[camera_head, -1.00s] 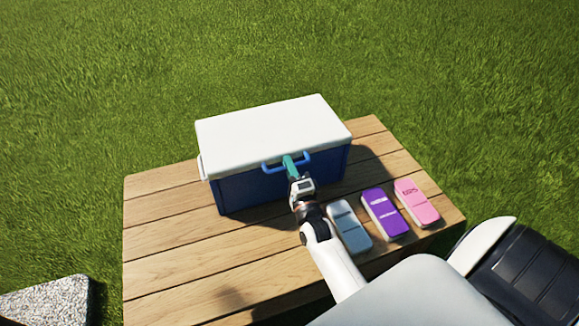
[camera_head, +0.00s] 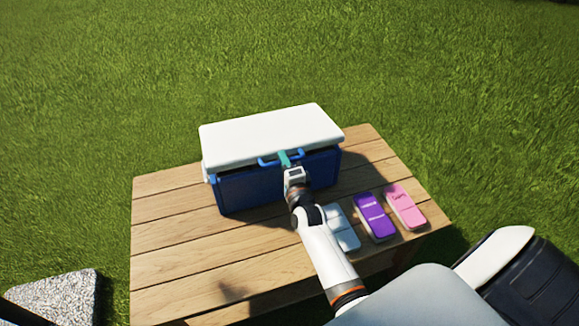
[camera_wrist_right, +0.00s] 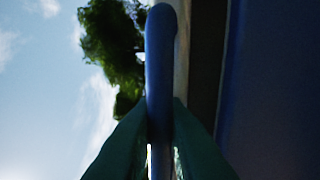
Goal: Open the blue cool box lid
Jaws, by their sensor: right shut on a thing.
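The blue cool box (camera_head: 250,190) stands on the wooden table. Its white lid (camera_head: 270,135) is tilted up a little at the front, with a dark gap between lid and body. A blue handle (camera_head: 267,161) is on the lid's front edge. My right gripper (camera_head: 285,159), with teal fingers, is shut on this handle. In the right wrist view the fingers (camera_wrist_right: 160,140) close on both sides of the blue handle bar (camera_wrist_right: 160,70), and a dark gap shows beside the blue wall (camera_wrist_right: 275,90). My left gripper is not in view.
A pale blue-white pack (camera_head: 343,230), a purple pack (camera_head: 374,216) and a pink pack (camera_head: 405,207) lie on the table (camera_head: 190,260) right of my right forearm. The front left of the tabletop is clear. A grey speckled block (camera_head: 55,295) is at the lower left. Grass surrounds the table.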

